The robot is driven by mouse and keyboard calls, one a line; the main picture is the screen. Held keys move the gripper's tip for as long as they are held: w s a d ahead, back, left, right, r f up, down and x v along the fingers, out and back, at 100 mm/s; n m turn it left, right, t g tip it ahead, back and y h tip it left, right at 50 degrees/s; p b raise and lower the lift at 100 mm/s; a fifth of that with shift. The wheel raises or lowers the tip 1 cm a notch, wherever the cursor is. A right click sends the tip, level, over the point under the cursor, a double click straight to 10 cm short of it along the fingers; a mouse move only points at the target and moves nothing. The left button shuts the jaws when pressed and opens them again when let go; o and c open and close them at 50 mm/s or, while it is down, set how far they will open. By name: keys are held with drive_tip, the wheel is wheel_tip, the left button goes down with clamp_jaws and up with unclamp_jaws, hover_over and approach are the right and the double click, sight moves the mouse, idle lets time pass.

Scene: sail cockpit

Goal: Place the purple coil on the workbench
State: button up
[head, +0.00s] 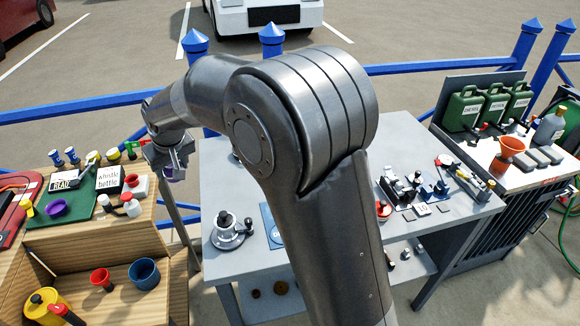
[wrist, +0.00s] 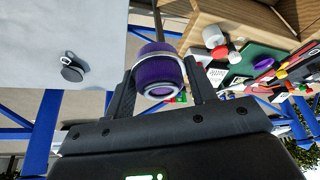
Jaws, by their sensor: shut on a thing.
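The purple coil (wrist: 160,72), a short purple cylinder with pale bands, is between the two dark fingers of my gripper (wrist: 162,84) in the wrist view. My gripper is shut on it. In the head view my gripper (head: 167,157) hangs in the gap between the wooden unit and the grey workbench (head: 222,170). Only a little of the coil shows below the fingers there. The coil is held in the air, apart from the workbench top. My arm hides the middle of the workbench. The workbench's pale top (wrist: 65,30) also shows at left in the wrist view.
A metal device with a knob (head: 228,232) and a blue booklet (head: 271,226) lie on the workbench's left part. Small tools and a black stand crowd its right part. The wooden unit (head: 120,240) at left carries bottles, signs and a purple bowl (head: 56,208). Blue railings run behind.

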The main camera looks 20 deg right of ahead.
drive_tip(key=w+d+m+h, duration=0.15)
drive_tip(key=d+m, duration=0.45)
drive_tip(key=d, duration=3.3)
drive_tip(key=shift+t+h, duration=0.35)
drive_tip(key=shift+t, duration=0.05)
drive_tip(key=w+a+f, duration=0.2)
drive_tip(key=a+f, duration=0.1)
drive_tip(key=f, duration=0.1)
drive_tip(key=w+a+f, duration=0.1)
drive_tip(key=a+f, duration=0.2)
drive_tip(key=f, duration=0.1)
drive_tip(key=w+a+f, duration=0.2)
drive_tip(key=a+f, duration=0.2)
drive_tip(key=shift+w, duration=0.35)
drive_tip(key=shift+w+a, duration=0.1)
drive_tip(key=shift+a, duration=0.05)
drive_tip(key=shift+f, duration=2)
